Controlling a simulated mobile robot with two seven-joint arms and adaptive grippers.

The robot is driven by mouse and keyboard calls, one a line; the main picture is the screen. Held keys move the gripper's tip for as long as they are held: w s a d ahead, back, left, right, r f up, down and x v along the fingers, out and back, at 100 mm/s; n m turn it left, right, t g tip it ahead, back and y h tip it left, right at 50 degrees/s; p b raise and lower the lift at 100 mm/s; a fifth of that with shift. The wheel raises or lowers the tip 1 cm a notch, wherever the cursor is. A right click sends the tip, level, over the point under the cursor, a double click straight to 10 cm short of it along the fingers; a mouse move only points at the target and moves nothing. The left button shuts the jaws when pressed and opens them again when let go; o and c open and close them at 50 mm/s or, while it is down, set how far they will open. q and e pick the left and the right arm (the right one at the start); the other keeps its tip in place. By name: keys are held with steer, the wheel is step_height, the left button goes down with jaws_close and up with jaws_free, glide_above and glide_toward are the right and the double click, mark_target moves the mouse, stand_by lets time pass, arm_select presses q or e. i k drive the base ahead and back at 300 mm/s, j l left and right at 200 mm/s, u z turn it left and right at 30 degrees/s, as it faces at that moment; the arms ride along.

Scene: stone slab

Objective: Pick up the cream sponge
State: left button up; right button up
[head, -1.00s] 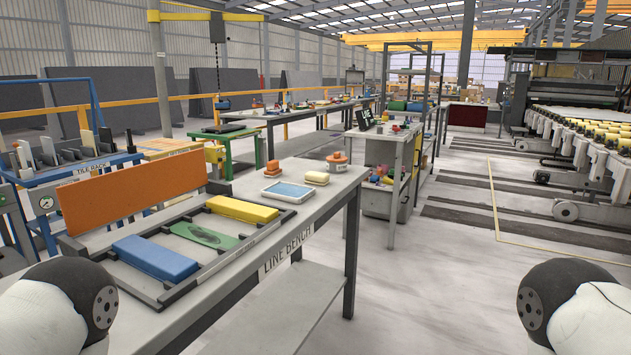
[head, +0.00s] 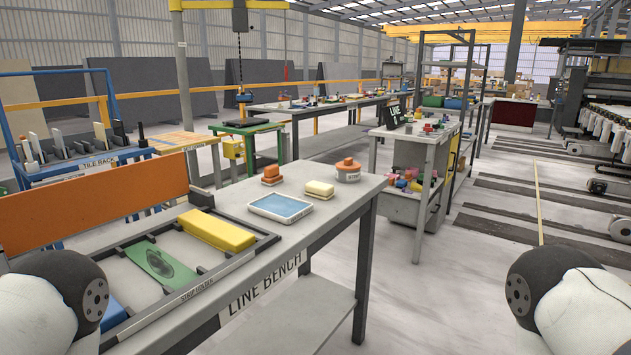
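The cream sponge (head: 319,189) is a small pale-yellow block on the line bench (head: 345,212), near its far right end. It lies between a blue-topped white tray (head: 280,208) and a round tub with an orange lid (head: 347,171). An orange-topped block (head: 271,175) stands behind the tray. The sponge is in plain view with nothing on it. Only rounded white and black parts of my two arms show at the lower left and lower right corners. Neither gripper is in view.
A strip holder with a yellow block (head: 217,230), a green piece (head: 160,263) and an upright orange board (head: 95,216) fills the bench's near left. A cabinet (head: 403,170) with small items stands beyond the bench. Open floor (head: 480,285) lies to the right.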

mark_target(325, 191)
steer(key=i+l+u, duration=0.1)
steer(key=i+l, duration=0.15)
steer(key=i+l+u, duration=0.1)
steer(key=l, duration=0.25)
steer(key=i+l+u, duration=0.15)
steer(key=i+l, duration=0.2)
steer(key=i+l+u, duration=0.1)
steer(key=l, duration=0.3)
steer(key=i, duration=0.1)
